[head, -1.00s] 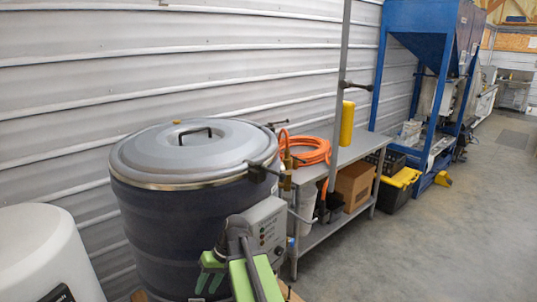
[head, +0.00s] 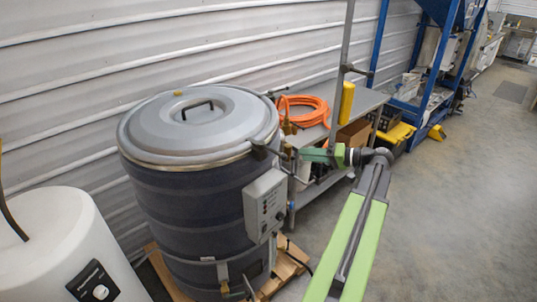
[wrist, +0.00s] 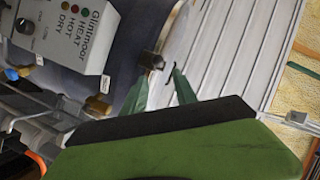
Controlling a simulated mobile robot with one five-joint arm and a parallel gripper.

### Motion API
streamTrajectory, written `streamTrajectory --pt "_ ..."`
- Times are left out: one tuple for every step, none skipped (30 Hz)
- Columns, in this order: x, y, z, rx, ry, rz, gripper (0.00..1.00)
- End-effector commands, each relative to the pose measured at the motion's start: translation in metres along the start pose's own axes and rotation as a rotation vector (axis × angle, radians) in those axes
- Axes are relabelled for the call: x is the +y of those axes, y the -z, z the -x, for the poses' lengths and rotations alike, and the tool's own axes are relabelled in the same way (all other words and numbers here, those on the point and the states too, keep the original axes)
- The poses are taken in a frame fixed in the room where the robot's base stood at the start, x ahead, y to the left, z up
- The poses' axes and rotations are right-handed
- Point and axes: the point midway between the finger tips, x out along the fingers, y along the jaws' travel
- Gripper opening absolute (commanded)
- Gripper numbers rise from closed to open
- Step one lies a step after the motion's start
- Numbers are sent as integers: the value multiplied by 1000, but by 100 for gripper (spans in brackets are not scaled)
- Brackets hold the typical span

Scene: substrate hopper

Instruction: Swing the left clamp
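A dark drum (head: 185,205) stands upright with a round grey lid (head: 190,130) on it. A dark clamp (head: 261,149) sits at the lid's right edge, and a second dark clamp (head: 276,93) shows behind the lid's far right edge. My gripper (head: 303,155) is just right of the nearer clamp, its green fingers pointing left towards it. In the wrist view the fingertips (wrist: 161,73) are apart with nothing visibly held between them. A brownish clamp part (wrist: 151,60) shows just beyond the tips; whether they touch it I cannot tell.
A grey control box (head: 265,204) juts from the drum below the clamp. A grey bench (head: 362,108) with an orange hose (head: 303,109) and an upright post stands behind my gripper. A white tank (head: 60,240) is at left. Open floor lies right.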

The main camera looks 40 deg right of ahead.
Motion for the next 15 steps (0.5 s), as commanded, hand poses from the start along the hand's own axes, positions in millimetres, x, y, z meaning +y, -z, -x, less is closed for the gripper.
streamTrajectory --pt "2 -2 -12 -1 1 0 34" --pt "3 -2 -20 -1 0 0 34" --pt "3 -2 -29 -1 0 -1 34" --pt "3 -2 -37 0 -1 -1 34" --pt "3 -2 -44 0 -1 -1 34" --pt "4 -2 -54 1 -1 -2 34" --pt "4 -2 -62 1 -1 -2 34" --pt "4 -2 -69 1 -1 -2 34" --pt "4 -1 -79 1 -2 -1 34" --pt "4 -1 -86 1 -2 -1 34" --pt "4 -1 -93 2 -2 -1 34" --pt "4 -1 -103 1 -2 -1 34" --pt "4 -1 -109 1 -2 -2 34" --pt "4 0 -115 2 -3 -2 34" --pt "4 0 -122 2 -3 -2 34"
